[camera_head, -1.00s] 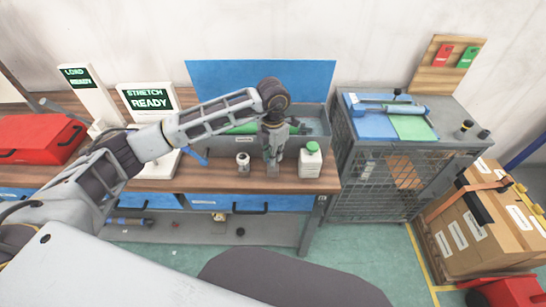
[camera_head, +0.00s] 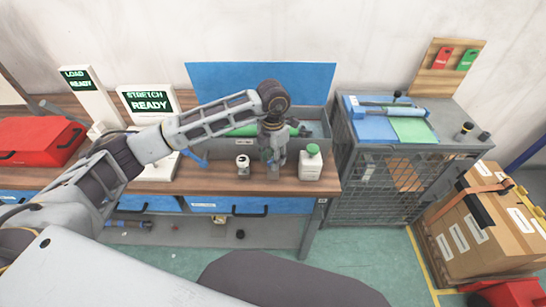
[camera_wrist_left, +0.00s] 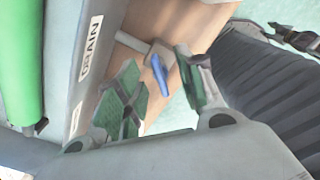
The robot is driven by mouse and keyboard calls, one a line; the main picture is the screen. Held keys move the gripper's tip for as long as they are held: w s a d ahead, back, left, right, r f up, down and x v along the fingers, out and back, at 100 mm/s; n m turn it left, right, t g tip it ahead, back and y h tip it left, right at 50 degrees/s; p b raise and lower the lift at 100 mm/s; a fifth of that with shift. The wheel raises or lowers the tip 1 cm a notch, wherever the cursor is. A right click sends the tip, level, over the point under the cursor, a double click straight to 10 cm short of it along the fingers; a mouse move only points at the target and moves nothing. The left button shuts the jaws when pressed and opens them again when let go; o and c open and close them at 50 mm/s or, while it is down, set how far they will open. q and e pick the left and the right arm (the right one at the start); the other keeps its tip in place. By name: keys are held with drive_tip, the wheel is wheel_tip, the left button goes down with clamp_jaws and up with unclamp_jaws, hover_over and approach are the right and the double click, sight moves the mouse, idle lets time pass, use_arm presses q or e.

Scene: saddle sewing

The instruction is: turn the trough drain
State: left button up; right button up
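The grey trough (camera_head: 314,122) stands on the wooden bench, with a blue panel upright behind it. In the left wrist view its wall (camera_wrist_left: 92,25) carries a label reading DRAIN (camera_wrist_left: 91,47). Beside the label a short grey pipe with a small blue drain handle (camera_wrist_left: 160,76) sticks out from the wall. My left gripper (camera_head: 273,172) points down at the trough's front. In the left wrist view its green-padded fingers (camera_wrist_left: 160,92) are apart, with the handle showing between them; contact cannot be told. The head view hides the drain behind the gripper. My right gripper is not in view.
A green roll (camera_wrist_left: 20,65) lies in the trough. Two display stands, including STRETCH READY (camera_head: 149,101), are further left.

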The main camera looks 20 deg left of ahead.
use_arm(q)
wheel_tip(320, 180, up, 12)
idle(1.0)
drive_tip(key=shift+s+f, duration=0.1)
idle(0.5)
